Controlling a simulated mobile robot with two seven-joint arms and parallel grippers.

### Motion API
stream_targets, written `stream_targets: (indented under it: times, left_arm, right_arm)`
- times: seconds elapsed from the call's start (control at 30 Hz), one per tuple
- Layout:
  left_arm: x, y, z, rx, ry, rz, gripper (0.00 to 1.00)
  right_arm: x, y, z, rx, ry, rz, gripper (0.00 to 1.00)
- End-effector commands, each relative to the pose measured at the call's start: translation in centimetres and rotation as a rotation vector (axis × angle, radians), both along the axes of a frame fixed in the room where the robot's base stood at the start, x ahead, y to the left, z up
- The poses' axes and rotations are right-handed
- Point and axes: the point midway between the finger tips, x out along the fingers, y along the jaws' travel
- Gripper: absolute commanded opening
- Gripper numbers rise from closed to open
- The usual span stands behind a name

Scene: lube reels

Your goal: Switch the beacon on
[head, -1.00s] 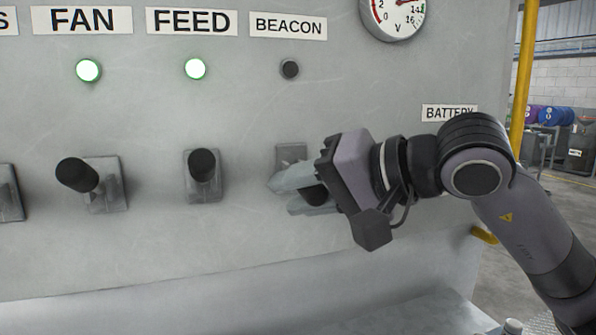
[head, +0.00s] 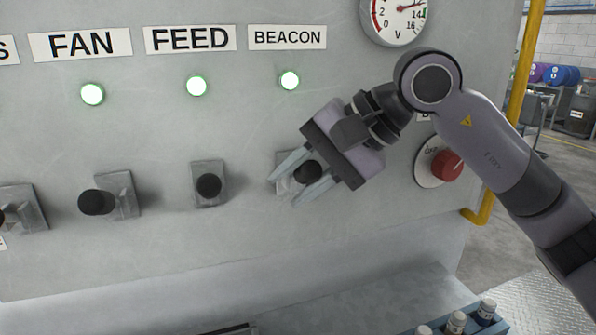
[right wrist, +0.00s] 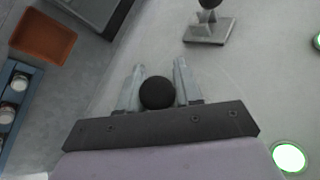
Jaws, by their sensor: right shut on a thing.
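The beacon switch (head: 308,172) is a lever with a black knob on a grey plate, below the BEACON label (head: 288,37). The beacon lamp (head: 289,81) above it is lit green. My right gripper (head: 292,183) has its two fingers on either side of the knob and is shut on it. In the right wrist view the black knob (right wrist: 157,93) shows between the fingers. The lever's stem and most of its plate are hidden behind the gripper. My left gripper is not in view.
The feed switch (head: 208,186) and fan switch (head: 97,202) stand to the left, their lamps lit green. A red rotary knob (head: 446,165) is right of my gripper. A gauge (head: 397,16) is above. A blue crate of bottles (head: 487,318) is at the lower right.

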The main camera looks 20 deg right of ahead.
Motion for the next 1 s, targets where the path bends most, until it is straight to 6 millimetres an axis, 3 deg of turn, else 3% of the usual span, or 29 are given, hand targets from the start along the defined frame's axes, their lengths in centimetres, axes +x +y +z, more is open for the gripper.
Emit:
stream_targets:
  times: [0.43, 0.47, 0.5, 0.83, 1.0]
  left_arm:
    - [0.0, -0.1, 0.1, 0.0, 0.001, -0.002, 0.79]
    - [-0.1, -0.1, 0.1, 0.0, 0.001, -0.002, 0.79]
    - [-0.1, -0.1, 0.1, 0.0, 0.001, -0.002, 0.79]
    - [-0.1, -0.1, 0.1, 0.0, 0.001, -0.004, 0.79]
    - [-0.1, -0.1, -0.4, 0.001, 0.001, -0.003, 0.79]
  right_arm:
    - [0.1, 0.0, 0.2, 0.007, 0.011, -0.005, 0.0]
    - [0.1, 0.0, 0.2, 0.007, 0.011, -0.005, 0.44]
    - [0.1, 0.0, 0.2, 0.007, 0.01, -0.005, 0.55]
    - [0.0, -0.2, 0.3, 0.003, 0.009, -0.003, 0.55]
    - [-0.8, -1.6, 1.8, 0.004, 0.007, -0.005, 0.55]
